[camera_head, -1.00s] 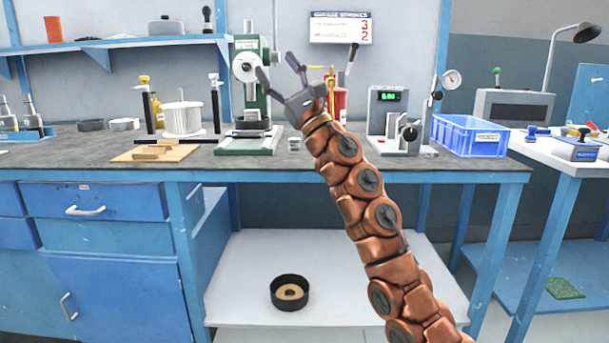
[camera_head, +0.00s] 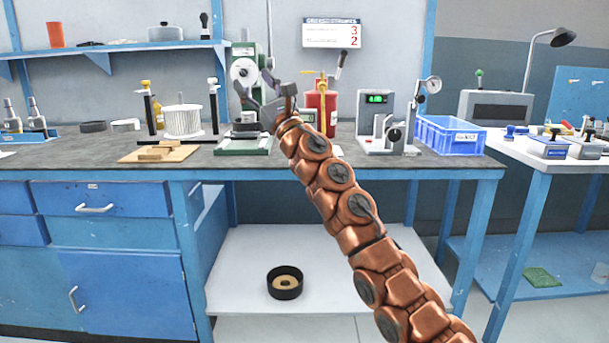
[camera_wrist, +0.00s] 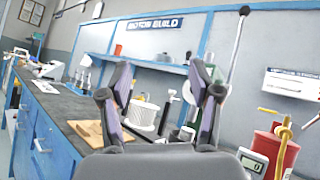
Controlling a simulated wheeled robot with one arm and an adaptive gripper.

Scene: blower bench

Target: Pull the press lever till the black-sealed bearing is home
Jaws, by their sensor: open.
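The green arbor press (camera_head: 243,62) stands on the bench, partly hidden behind my gripper. Its lever (camera_head: 269,35) is a thin grey rod standing nearly upright at the press's right side. In the wrist view the lever (camera_wrist: 238,42) ends in a round dark knob and passes just right of the right finger, not between the fingers. My gripper (camera_head: 256,80) is open and empty in front of the press head; its spread fingers also show in the wrist view (camera_wrist: 160,78). A dark round part (camera_head: 246,127) sits on the press base; I cannot tell the bearing's seal or seating.
A white spool (camera_head: 183,121) on a stand and a wooden board (camera_head: 158,153) are left of the press. A red bottle (camera_head: 322,105), a gauge unit with green display (camera_head: 376,120) and a blue bin (camera_head: 450,136) are to the right. A shelf (camera_head: 120,44) runs behind.

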